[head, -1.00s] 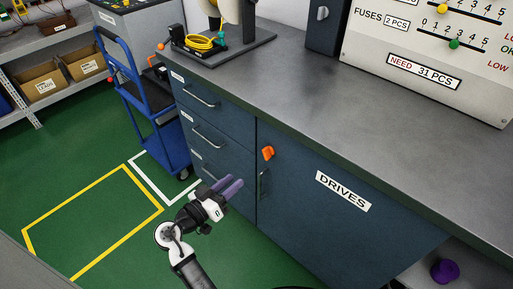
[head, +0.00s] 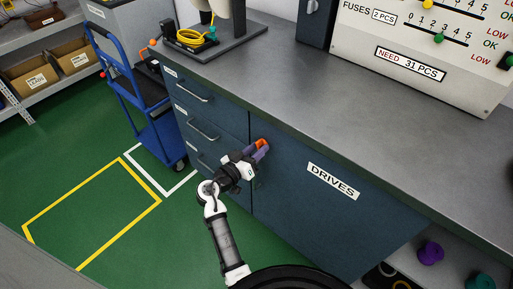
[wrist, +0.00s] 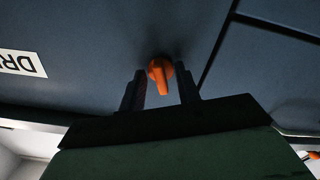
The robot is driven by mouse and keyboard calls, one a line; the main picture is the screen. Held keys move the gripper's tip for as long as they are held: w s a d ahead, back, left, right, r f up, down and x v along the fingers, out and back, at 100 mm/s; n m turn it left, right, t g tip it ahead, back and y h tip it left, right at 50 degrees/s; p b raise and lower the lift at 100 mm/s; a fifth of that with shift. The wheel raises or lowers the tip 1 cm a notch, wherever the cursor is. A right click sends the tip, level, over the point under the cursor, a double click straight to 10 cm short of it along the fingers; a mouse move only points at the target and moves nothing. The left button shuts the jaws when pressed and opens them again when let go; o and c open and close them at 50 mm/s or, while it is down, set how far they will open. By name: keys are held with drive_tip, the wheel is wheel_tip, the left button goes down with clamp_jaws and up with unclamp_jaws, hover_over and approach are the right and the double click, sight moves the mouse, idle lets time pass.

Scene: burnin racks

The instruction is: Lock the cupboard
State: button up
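The cupboard door (head: 310,215) is dark blue, labelled DRIVES (head: 333,181), and looks closed flush under the grey worktop. Its orange turn knob (head: 262,143) is near the upper left corner of the door. My gripper (head: 259,154) is at the knob, covering part of it in the head view. In the wrist view, the orange knob (wrist: 159,72) shows between the two dark fingers of my gripper (wrist: 161,88), with gaps visible on both sides. The fingers are open around the knob's handle. The door handle is hidden behind my gripper in the head view.
Drawers with bar handles (head: 203,129) stand left of the door. A blue trolley (head: 150,110) is further left on the green floor. The grey worktop (head: 290,90) overhangs the door. Purple (head: 430,252) and teal (head: 480,282) items sit on an open shelf at lower right.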

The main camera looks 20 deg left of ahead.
clamp_jaws()
drive_tip(key=shift+n, duration=0.4)
drive_tip(key=n, duration=0.5)
drive_tip(key=shift+r, duration=0.15)
drive_tip(key=n+p, duration=0.2)
drive_tip(key=n, duration=0.2)
drive_tip(key=shift+r+n, duration=0.1)
drive_tip(key=shift+n, duration=0.3)
drive_tip(key=shift+n+p, duration=0.75)
drive_tip(key=shift+n, duration=0.65)
